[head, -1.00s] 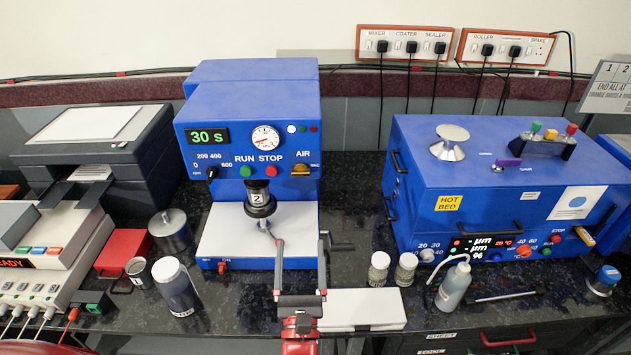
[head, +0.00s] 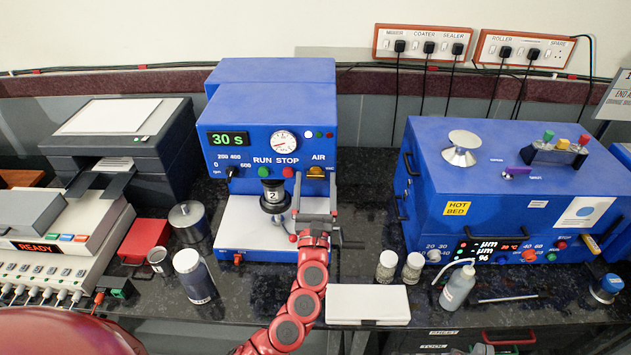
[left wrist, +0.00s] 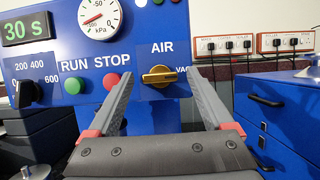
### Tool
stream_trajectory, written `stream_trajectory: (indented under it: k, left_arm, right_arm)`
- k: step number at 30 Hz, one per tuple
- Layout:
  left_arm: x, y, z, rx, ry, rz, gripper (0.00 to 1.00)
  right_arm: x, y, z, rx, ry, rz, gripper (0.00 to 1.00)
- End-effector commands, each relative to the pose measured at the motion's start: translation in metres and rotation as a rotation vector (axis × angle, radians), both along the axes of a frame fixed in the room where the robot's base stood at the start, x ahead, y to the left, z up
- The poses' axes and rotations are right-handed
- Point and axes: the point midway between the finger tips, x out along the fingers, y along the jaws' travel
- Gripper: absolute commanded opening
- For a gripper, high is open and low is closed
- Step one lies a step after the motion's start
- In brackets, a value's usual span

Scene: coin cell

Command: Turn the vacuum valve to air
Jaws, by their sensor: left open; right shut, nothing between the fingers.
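The vacuum valve is a yellow-gold knob (head: 316,172) at the right of the blue coater's front panel, under the AIR label. In the left wrist view, the knob (left wrist: 159,76) has its bar lying about level, with its right end toward the VAC label. My left gripper (head: 316,190) is open in front of the panel, just below the knob. In the left wrist view its fingers (left wrist: 160,90) stand apart on either side of the knob, with nothing between them; contact cannot be told.
Left of the knob are the red STOP button (left wrist: 110,81), the green RUN button (left wrist: 72,86) and a pressure gauge (left wrist: 99,16). The black nozzle (head: 274,196) hangs left of my gripper. A white box (head: 367,303) and two jars lie in front at right.

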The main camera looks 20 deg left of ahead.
Motion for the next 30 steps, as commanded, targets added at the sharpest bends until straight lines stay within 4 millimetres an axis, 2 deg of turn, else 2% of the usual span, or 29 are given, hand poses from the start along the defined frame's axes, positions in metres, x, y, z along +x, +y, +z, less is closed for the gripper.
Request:
stream_trajectory:
  k: [5,6,18,20,30]
  left_arm:
    - [-0.0001,0.0001,0.0001,0.0,0.0,0.0,0.85]
    - [0.0,0.0,0.0001,0.0,-0.001,0.0,0.81]
    - [-0.0002,-0.0001,0.0003,-0.001,-0.001,0.0,0.09]
    - [-0.0002,-0.0001,0.0003,-0.001,-0.001,0.0,0.0]
    - [-0.0002,-0.0006,-0.0011,-0.052,-0.017,0.001,0.0]
  right_arm:
    - [0.0001,0.0,-0.0002,0.0,0.0,0.0,0.0]
    - [0.0,0.0,-0.0001,0.0,0.0,0.0,0.0]
    - [0.0,0.0,-0.0002,0.0,0.0,0.0,0.0]
    - [0.0001,0.0,-0.0002,0.0,0.0,0.0,0.0]
    - [0.0,0.0,-0.0069,0.0,0.0,0.0,0.0]
